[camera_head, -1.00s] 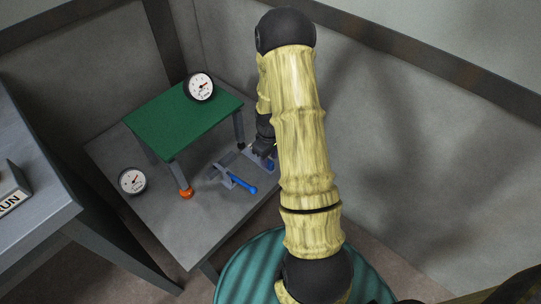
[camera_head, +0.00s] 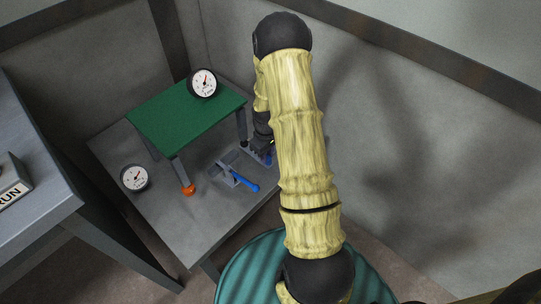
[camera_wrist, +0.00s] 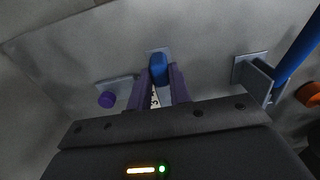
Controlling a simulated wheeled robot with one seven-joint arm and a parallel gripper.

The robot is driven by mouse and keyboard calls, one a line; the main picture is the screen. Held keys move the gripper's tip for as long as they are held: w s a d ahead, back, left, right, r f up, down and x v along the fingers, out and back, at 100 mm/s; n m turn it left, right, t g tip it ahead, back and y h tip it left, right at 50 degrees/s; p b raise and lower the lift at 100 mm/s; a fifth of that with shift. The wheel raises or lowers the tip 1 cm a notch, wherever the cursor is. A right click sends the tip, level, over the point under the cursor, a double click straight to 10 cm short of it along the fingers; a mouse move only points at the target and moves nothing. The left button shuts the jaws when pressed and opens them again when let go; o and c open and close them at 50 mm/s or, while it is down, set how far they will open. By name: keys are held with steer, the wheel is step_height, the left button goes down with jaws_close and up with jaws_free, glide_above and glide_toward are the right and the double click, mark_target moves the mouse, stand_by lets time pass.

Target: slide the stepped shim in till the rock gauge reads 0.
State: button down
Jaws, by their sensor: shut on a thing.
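A green-topped frame (camera_head: 185,117) stands on the grey bench, its front leg in an orange foot (camera_head: 188,189). A second dial (camera_head: 136,178) is at the bench's left; I cannot read which is the rock gauge. My gripper (camera_wrist: 158,88) has purple fingers shut on a blue-ended piece (camera_wrist: 158,68), apparently the stepped shim. A pale numbered strip shows between the fingers. In the head view my gripper (camera_head: 264,155) is partly hidden behind my arm, near the right leg.
A grey bracket with a blue handle (camera_head: 244,184) lies on the bench between the orange foot and my gripper. A purple knob (camera_wrist: 107,99) on a grey plate is left in the wrist view. A RUN block (camera_head: 12,190) sits on the left table. Walls close off the back and right.

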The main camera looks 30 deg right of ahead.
steer(key=shift+w+a+r+p, duration=0.1)
steer(key=shift+w+a+p, duration=0.15)
steer(key=shift+w, duration=0.75)
steer(key=shift+w+a+r+p, duration=0.1)
steer(key=shift+w+a, duration=0.25)
steer(key=shift+w, duration=0.65)
steer(key=c, duration=1.7)
jaws_free()
steer(key=shift+w, duration=0.1)
steer(key=o, duration=0.5)
steer(key=shift+f, duration=0.1)
step_height(320, 180, up, 18)
steer(key=p, duration=0.3)
steer(key=shift+f+p, duration=0.25)
steer(key=shift+p, duration=0.05)
steer(key=shift+a, duration=0.1)
